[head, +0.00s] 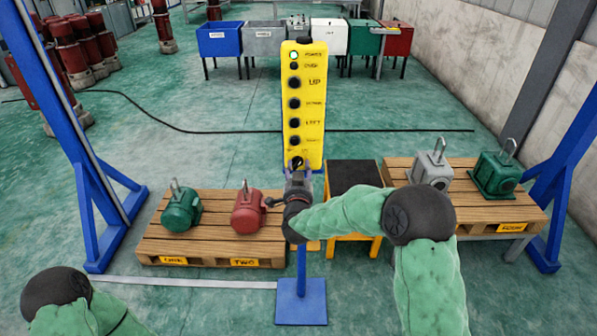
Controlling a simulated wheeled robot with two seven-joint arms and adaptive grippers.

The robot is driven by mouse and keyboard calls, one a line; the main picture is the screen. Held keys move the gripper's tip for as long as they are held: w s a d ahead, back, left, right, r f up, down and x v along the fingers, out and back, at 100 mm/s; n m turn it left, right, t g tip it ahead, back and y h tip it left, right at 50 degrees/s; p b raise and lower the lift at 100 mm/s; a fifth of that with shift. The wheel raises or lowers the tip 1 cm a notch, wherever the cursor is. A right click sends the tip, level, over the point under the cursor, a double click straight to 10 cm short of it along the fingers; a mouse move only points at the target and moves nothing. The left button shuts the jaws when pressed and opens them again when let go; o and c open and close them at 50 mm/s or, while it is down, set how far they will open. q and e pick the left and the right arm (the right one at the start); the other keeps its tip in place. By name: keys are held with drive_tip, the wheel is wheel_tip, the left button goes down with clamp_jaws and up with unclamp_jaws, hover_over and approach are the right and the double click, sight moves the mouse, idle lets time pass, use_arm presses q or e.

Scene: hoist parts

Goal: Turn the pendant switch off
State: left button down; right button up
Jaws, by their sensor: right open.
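A green lamp (294,56) by the POWER label is lit. The dark rotary switch (297,162) sits at the pendant's lower end, partly hidden by my right gripper. My right gripper (298,172) is open at the pendant's bottom, around or just in front of the switch; I cannot tell if it touches. Only a dark joint and green sleeve of my left arm show at the lower left; its gripper is out of view.
A pallet (205,249) at left holds a green motor (180,212) and a red motor (247,212). A right pallet (478,212) holds a grey part (432,172) and a green part (494,177). Blue gantry legs (100,215) flank the area. A black-topped stool (352,176) stands behind my right arm.

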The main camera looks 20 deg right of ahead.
drive_tip(key=shift+w+d, duration=0.1)
drive_tip(key=shift+w, duration=0.2)
clamp_jaws()
drive_tip(key=shift+n, duration=0.3)
drive_tip(key=n+p, duration=0.6)
drive_tip(key=n, duration=0.5)
drive_tip(key=shift+r, duration=0.2)
drive_tip(key=shift+n, duration=0.3)
idle(0.3)
